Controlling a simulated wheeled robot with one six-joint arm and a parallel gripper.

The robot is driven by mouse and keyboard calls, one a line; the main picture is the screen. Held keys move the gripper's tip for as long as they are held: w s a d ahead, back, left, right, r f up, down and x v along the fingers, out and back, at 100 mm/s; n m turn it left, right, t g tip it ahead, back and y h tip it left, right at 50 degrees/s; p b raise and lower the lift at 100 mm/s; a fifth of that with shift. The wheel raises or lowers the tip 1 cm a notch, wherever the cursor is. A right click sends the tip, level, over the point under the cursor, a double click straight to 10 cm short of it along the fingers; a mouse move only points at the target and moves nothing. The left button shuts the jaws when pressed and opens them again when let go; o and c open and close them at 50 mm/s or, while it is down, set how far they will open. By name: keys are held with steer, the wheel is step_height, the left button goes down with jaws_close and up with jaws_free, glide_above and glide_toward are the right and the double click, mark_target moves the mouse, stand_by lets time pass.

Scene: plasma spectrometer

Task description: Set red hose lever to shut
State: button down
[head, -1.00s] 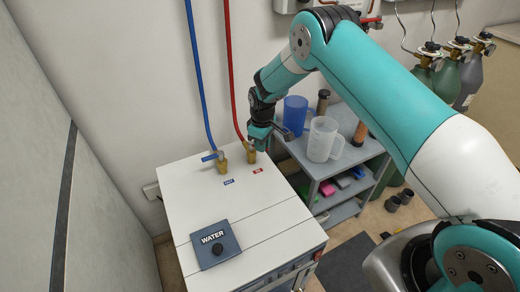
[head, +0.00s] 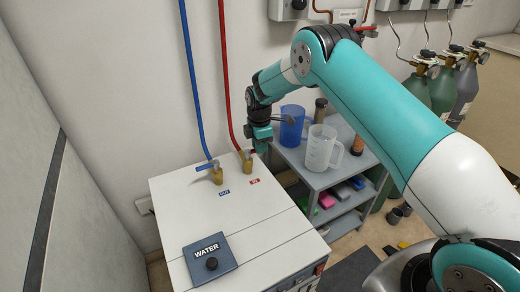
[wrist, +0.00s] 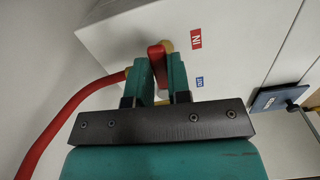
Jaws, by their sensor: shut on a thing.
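The red hose (head: 225,80) comes down the wall to a brass valve (head: 247,163) at the back of the white cabinet's top. A red label (head: 255,181) lies in front of that valve. My gripper (head: 262,145) is just right of the valve in the head view. In the wrist view, the red lever (wrist: 157,52) stands between the fingers of my gripper (wrist: 160,68), which are shut on it. The fingers hide much of the lever and valve. The red hose also shows at the left of the wrist view (wrist: 62,117).
A blue hose (head: 193,85) meets another brass valve (head: 217,174) with a blue lever (head: 206,165), left of the red one. A water panel (head: 208,265) with a knob sits at the cabinet's front. A shelf with a blue jug (head: 291,125) and clear jug (head: 320,147) stands right.

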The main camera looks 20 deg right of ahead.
steer(key=shift+w+n, duration=0.2)
steer(key=shift+n, duration=0.4)
steer(key=c, duration=1.1)
jaws_free()
steer(key=shift+o, duration=0.2)
steer(key=shift+r, duration=0.15)
step_height(320, 180, up, 17)
steer(key=shift+b, duration=0.3)
steer(key=shift+r, duration=0.1)
